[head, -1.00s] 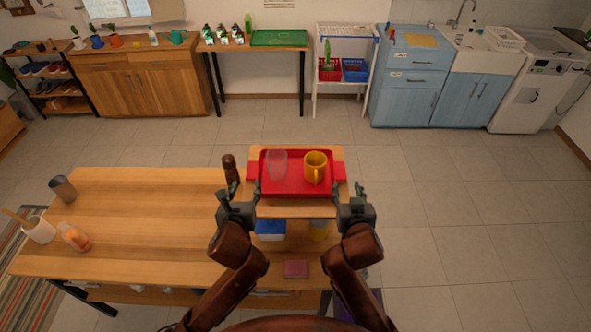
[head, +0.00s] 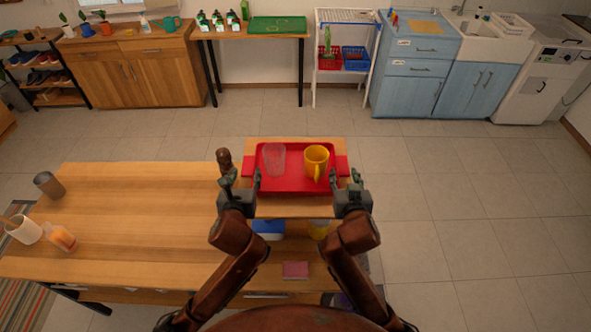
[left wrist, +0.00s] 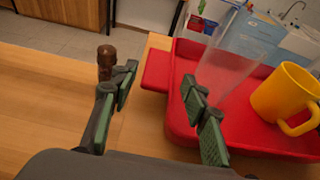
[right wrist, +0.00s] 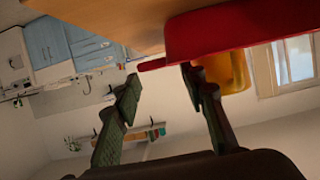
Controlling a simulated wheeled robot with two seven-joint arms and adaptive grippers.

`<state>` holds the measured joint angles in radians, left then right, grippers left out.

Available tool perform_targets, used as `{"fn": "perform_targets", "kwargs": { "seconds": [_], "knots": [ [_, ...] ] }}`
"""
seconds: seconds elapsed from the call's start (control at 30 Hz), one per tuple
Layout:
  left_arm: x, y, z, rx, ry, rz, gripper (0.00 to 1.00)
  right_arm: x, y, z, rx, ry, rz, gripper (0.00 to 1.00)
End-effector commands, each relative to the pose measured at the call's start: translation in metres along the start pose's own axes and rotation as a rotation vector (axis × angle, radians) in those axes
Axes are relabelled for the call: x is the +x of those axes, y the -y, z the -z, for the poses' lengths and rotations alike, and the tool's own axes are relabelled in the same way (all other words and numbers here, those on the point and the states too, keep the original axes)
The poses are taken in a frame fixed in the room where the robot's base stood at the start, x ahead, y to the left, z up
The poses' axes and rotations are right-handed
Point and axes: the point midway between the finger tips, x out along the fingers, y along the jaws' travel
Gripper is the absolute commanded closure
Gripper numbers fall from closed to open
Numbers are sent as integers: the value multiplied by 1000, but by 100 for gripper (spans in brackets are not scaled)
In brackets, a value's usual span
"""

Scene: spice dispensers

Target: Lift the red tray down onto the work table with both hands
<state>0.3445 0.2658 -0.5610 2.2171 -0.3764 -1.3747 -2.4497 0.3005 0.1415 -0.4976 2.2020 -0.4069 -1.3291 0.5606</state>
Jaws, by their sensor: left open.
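The red tray (head: 297,184) rests flat on a raised wooden stand (head: 290,211) beside the work table (head: 130,215). It carries a clear cup (head: 274,160) on its left and a yellow mug (head: 316,161) on its right. My left gripper (head: 243,180) is open and empty at the tray's left handle; in the left wrist view the handle (left wrist: 160,72) lies just beyond the parted fingers. My right gripper (head: 345,177) is open at the right handle; in the right wrist view the handle (right wrist: 152,65) is just past the spread fingertips.
A brown wooden mill (head: 224,160) stands close beside my left gripper. A grey cup (head: 48,184), a white pot (head: 24,230) and an orange bottle (head: 61,237) stand at the table's left. The table's middle is clear.

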Motion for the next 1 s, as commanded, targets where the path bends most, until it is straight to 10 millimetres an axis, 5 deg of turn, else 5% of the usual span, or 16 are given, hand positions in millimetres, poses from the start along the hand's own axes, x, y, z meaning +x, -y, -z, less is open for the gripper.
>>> {"fn": "perform_targets", "kwargs": {
  "seconds": [0.4,0.83,1.0],
  "knots": [
    [58,2,0,0,-1,3,58,57,-3,-1,0,2,-4,62],
    [66,2,0,0,0,4,58,66,-2,0,2,1,-3,62],
    [66,2,0,0,0,3,70,65,-2,0,2,1,-3,74]
  ]
}}
